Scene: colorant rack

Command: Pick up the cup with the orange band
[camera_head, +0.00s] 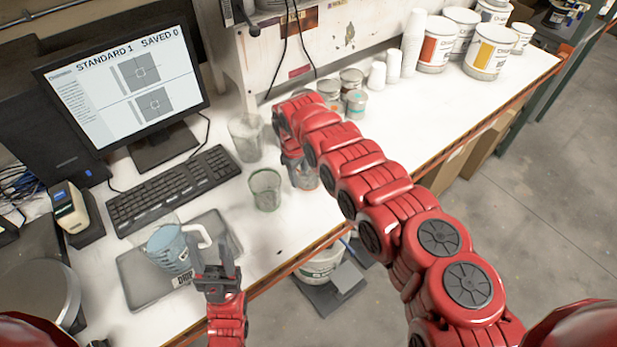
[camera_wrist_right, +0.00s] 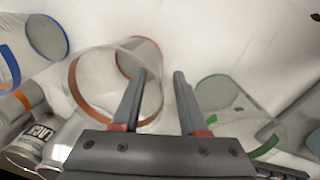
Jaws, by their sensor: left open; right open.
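The cup with the orange band (camera_wrist_right: 100,62) is clear and shows large in the right wrist view, its orange rings visible. In the head view only a small part of it (camera_head: 306,180) shows beside my right arm. My right gripper (camera_wrist_right: 160,75) is open. Its left finger overlaps the cup in the picture and the right finger is clear of it; I cannot tell whether they touch. A green-banded cup (camera_wrist_right: 228,96) stands to the right in that view and in the head view (camera_head: 265,190). My left gripper (camera_head: 210,245) is open beside the jug's handle.
A jug of blue liquid (camera_head: 167,248) stands on a grey tray (camera_head: 140,285). A blue-banded cup (camera_wrist_right: 42,42) is left of the orange one in the wrist view. A clear cup (camera_head: 246,138), keyboard (camera_head: 172,185) and small cans (camera_head: 351,80) are nearby.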

